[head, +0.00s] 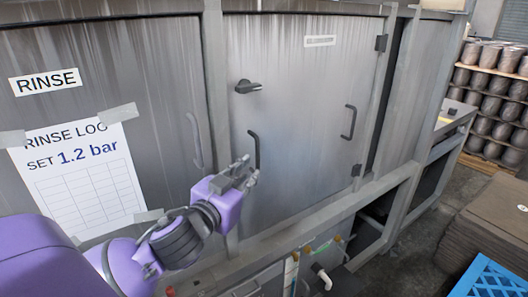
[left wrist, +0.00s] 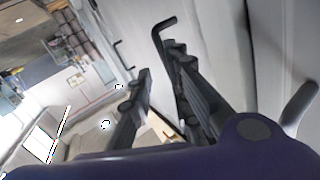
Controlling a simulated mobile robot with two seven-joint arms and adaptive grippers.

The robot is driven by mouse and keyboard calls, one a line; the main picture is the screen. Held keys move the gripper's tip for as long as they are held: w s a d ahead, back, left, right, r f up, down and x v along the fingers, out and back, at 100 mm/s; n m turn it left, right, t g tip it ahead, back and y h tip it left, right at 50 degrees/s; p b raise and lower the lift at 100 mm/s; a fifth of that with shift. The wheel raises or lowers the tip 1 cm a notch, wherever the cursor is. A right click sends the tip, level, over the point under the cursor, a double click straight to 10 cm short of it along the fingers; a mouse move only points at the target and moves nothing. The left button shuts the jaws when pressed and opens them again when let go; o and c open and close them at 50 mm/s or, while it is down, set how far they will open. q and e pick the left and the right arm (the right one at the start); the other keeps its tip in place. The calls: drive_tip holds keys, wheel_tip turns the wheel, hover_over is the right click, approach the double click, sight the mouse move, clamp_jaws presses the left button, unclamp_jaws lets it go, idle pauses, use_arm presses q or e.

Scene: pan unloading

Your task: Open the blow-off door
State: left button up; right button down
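A grey metal door (head: 300,100) with a small label too blurred to read (head: 320,41) fills the middle of the head view and looks closed. A dark lever (head: 249,87) sits near its upper left edge. A black bar handle (head: 254,150) is below the lever. My left gripper (head: 250,176) is in front of the door's lower left, by the bottom of this handle. In the left wrist view its two fingers (left wrist: 160,72) are apart, with the bent black handle (left wrist: 160,36) just beyond the tips; I cannot tell whether they touch. My right gripper is not in view.
A second black handle (head: 349,122) and dark hinges (head: 381,43) are on the door's right side. The left panel bears a RINSE label (head: 45,82) and a log sheet (head: 80,180). Blue crate (head: 492,278), brown stack (head: 485,225) and pallets of pots (head: 492,90) stand right.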

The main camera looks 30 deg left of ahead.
sight(256, 147)
use_arm(q)
wheel_tip(256, 147, up, 5)
drive_tip(key=n, duration=0.3)
drive_tip(key=shift+t+y, duration=0.3)
drive_tip(key=shift+y, duration=0.1)
drive_tip(key=w, duration=0.2)
drive_tip(key=w+a, duration=0.1)
drive_tip(key=w, duration=0.4)
drive_tip(key=shift+a+f, duration=0.25)
drive_tip(key=shift+a, duration=0.15)
clamp_jaws()
